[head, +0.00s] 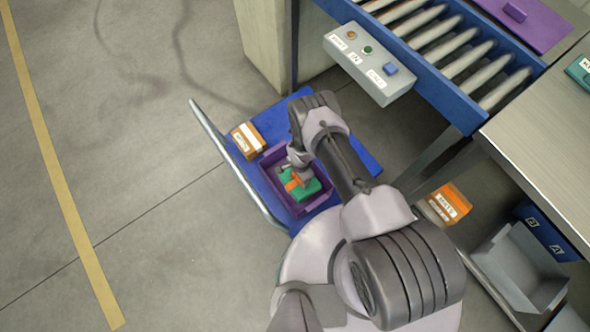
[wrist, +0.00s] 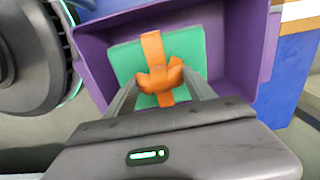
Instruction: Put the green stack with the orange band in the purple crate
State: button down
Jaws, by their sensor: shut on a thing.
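The green stack (head: 312,189) with the orange band (head: 291,184) is inside the purple crate (head: 272,192) in the head view. In the wrist view the green stack (wrist: 122,60) lies within the walls of the purple crate (wrist: 262,45). Its orange band (wrist: 152,48) has a raised knot or bow in the middle. My gripper (wrist: 160,88) is shut on this orange part, its fingers at either side. I cannot tell whether the stack rests on the crate floor.
The crate stands on a blue cart (head: 303,222) with a metal handle (head: 232,160). A labelled orange-brown box (head: 247,140) sits beside the crate. A roller conveyor (head: 455,60) with a button panel (head: 368,62) is at the upper right. The floor at left is clear.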

aim_at(299, 183)
notch_tip(299, 183, down, 8)
jog(key=b, duration=0.3)
jog(key=shift+s+r+b, duration=0.15)
jog(key=shift+b, duration=0.2)
jog(key=shift+r, duration=0.25)
jog(key=shift+c, duration=1.6)
grip_release()
jog(key=shift+f, duration=0.15)
